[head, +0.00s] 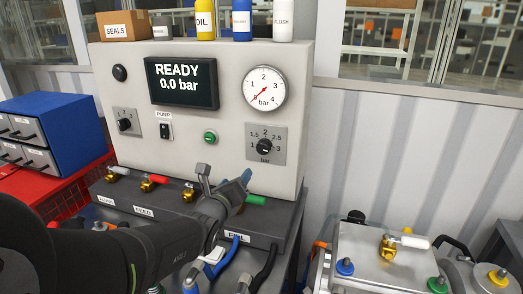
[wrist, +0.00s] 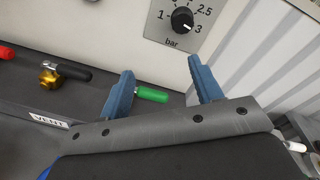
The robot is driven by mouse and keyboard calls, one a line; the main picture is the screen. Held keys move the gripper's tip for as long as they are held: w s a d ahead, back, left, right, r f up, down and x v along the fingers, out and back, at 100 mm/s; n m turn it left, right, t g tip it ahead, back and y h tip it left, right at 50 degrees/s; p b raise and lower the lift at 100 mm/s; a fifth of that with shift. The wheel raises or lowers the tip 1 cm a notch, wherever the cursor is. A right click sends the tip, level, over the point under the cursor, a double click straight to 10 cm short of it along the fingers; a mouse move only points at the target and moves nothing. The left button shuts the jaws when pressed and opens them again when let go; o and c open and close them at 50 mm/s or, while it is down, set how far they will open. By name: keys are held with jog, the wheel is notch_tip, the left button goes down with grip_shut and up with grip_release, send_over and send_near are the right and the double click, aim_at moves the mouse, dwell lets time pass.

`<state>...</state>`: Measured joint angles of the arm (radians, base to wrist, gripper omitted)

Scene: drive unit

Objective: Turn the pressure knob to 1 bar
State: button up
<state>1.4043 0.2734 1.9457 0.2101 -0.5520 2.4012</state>
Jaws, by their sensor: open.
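The black pressure knob (head: 264,146) sits on a grey plate at the panel's lower right, with a scale from 1 to 3 bar. In the wrist view the knob (wrist: 182,20) is near the top edge, and its white mark appears to point toward 3. My gripper (head: 222,180) is open and empty, low in front of the panel and left of the knob. In the wrist view its blue fingers (wrist: 160,72) are spread apart below the knob, not touching it.
The display (head: 181,82) reads READY 0.0 bar. The gauge (head: 264,89) needle is near 0. A green-handled valve (wrist: 151,94) shows between the fingers in the wrist view. A green button (head: 210,138) is left of the knob.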

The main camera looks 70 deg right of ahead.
aim_at(262, 149)
jog(key=d+m, duration=0.1)
jog(key=d, duration=0.4)
jog(key=s+d+r+m, duration=0.1)
jog(key=d, duration=0.4)
jog(key=s+d+m+h, duration=0.1)
jog(key=d+m, duration=0.1)
jog(key=d, duration=0.3)
jog(key=shift+s+d+r+g, duration=0.25)
jog(key=shift+d+r+g, duration=0.05)
jog(key=shift+r+g, duration=0.1)
jog(key=c, duration=1)
